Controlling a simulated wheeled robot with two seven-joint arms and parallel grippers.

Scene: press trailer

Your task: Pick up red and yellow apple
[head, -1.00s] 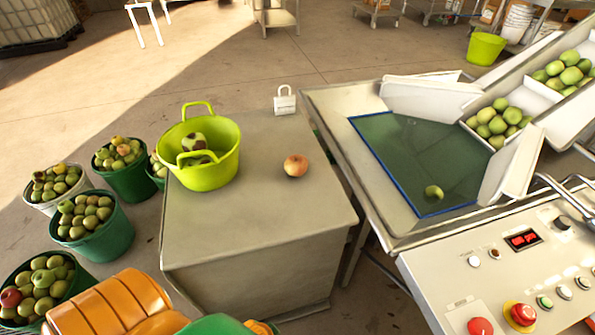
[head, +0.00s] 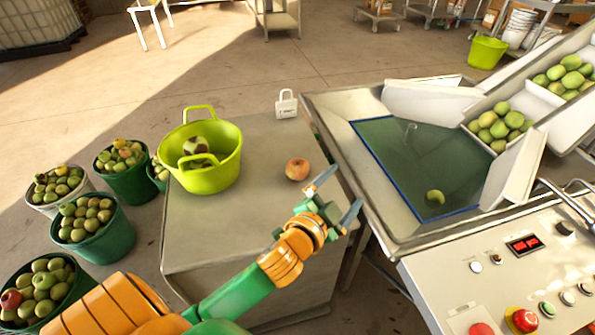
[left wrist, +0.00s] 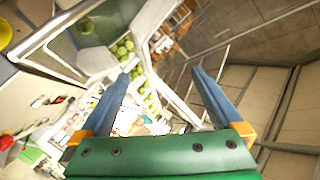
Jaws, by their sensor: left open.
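The red and yellow apple (head: 297,169) sits on the grey table (head: 230,240), to the right of the lime-green tub. My left gripper (head: 338,196) is open and empty, just right of and nearer than the apple in the head view. Its two blue fingers stand apart in the left wrist view (left wrist: 165,85), with nothing between them; the apple does not show there. My right gripper is not in view.
The lime-green tub (head: 212,178) holds dark-marked apples. A white padlock-shaped block (head: 286,103) stands at the table's far edge. A metal sorting trough (head: 375,215) with a green apple (head: 435,197) borders the table's right. Apple-filled buckets (head: 105,240) stand left.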

